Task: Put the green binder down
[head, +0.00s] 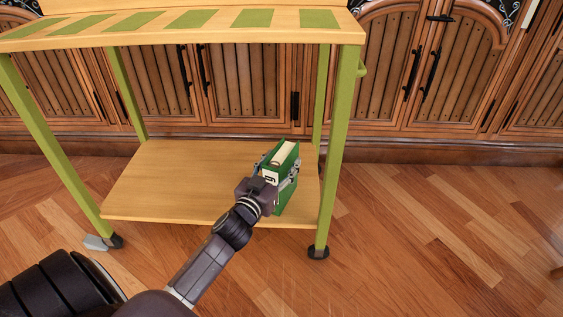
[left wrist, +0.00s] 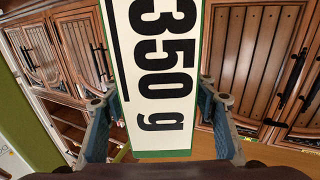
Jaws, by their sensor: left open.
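The green binder (head: 287,192) stands upright on the wooden lower shelf (head: 165,180) of a green-legged cart, near the shelf's right end. In the left wrist view its white spine label (left wrist: 155,70) reads "350 g" and fills the middle. My left gripper (head: 275,172) is at the binder, with one finger on each side of it. In the left wrist view the left gripper (left wrist: 160,125) is open, and gaps show between its fingers and the binder. The binder's base is partly hidden by my gripper in the head view. My right gripper is not in view.
The cart's top board (head: 180,28) with green patches overhangs the shelf. A green front right leg (head: 336,160) stands just right of the binder. The left part of the shelf is bare. Wooden cabinets (head: 240,85) stand behind. Open parquet floor (head: 440,230) lies to the right.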

